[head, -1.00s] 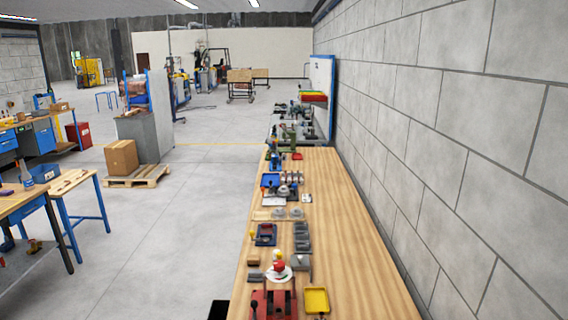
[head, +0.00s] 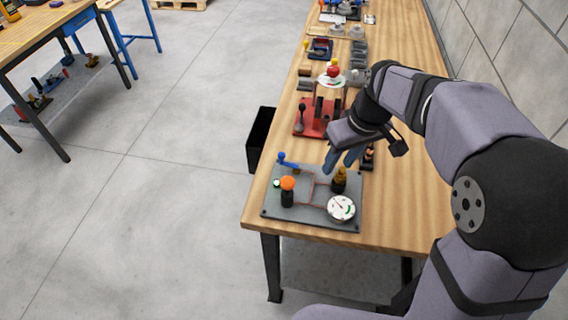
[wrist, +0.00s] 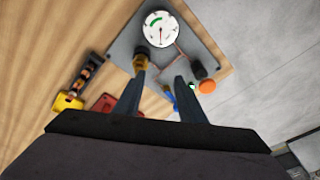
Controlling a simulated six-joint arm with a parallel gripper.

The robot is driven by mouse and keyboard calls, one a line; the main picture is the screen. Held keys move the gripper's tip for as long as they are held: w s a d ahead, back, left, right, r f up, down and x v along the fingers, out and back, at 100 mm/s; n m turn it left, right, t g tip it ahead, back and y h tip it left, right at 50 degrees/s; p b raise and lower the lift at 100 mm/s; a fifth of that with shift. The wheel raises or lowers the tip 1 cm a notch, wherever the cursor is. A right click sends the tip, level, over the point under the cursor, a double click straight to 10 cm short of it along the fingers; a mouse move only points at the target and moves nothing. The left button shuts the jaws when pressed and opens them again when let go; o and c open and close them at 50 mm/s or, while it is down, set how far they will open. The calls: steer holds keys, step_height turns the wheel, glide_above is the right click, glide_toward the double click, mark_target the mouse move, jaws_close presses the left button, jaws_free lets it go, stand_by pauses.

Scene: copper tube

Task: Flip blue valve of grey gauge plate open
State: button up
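The grey gauge plate (head: 315,195) lies on the near end of the wooden bench. It carries a white dial gauge (head: 341,208), an orange knob (head: 288,184) on a black post and a brass fitting (head: 339,180). The blue valve (head: 282,157) is at the plate's far left corner. In the wrist view, the blue valve (wrist: 169,95) shows partly between the fingers. My gripper (head: 341,161) is above the plate's far edge, right of the blue valve. In the wrist view, my gripper (wrist: 161,76) is open, its two fingers apart with nothing held.
A red fixture (head: 309,126) with dark posts stands just beyond the plate. A black bin (head: 260,139) is beside the bench's left edge. A yellow-and-black item (wrist: 68,102) lies on the bench in the wrist view. The grey wall is to the right.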

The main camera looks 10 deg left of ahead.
mark_target(282, 153)
steer(key=w+a+f+n+y+b, duration=0.2)
steer(key=w+a+n+b, duration=0.45)
steer(key=a, duration=0.65)
steer(key=shift+m+t, duration=0.3)
steer(key=shift+m, duration=0.05)
steer(key=shift+p+x, duration=0.55)
steer(key=shift+x, duration=2.75)
steer(key=shift+w+d, duration=0.15)
steer(key=shift+w, duration=0.05)
jaws_close()
